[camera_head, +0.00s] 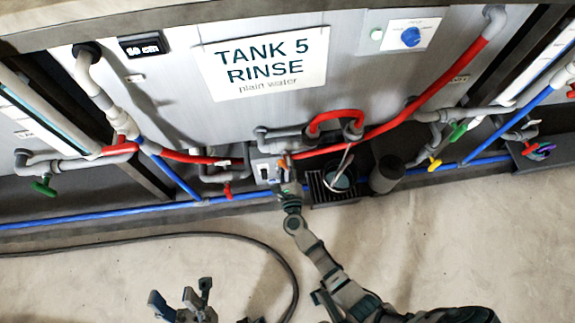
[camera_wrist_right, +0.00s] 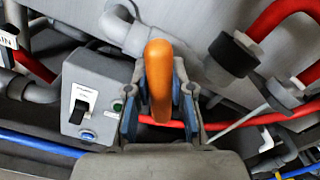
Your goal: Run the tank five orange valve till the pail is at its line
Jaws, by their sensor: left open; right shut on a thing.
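The tank five front (camera_head: 180,75) carries a sign reading TANK 5 RINSE, plain water. The orange valve handle (camera_wrist_right: 160,75) stands between the blue-padded fingers of my right gripper (camera_wrist_right: 158,110), which is shut on it. In the head view the orange handle (camera_head: 284,157) is small, just above my right gripper (camera_head: 282,183). The pail (camera_head: 340,181) is on the dark grating right of the gripper, under the looped red hose; its line and fill level are too small to read. My left gripper (camera_head: 180,301) is open and empty, low over the floor.
A grey box (camera_wrist_right: 95,95) with a black switch and blue button stands left of the valve. A level display (camera_head: 143,46) hangs upper left. A dark cylinder (camera_head: 386,175) stands right of the pail. Red and blue pipes cross the tank front. A black hose (camera_head: 240,236) lies on the floor.

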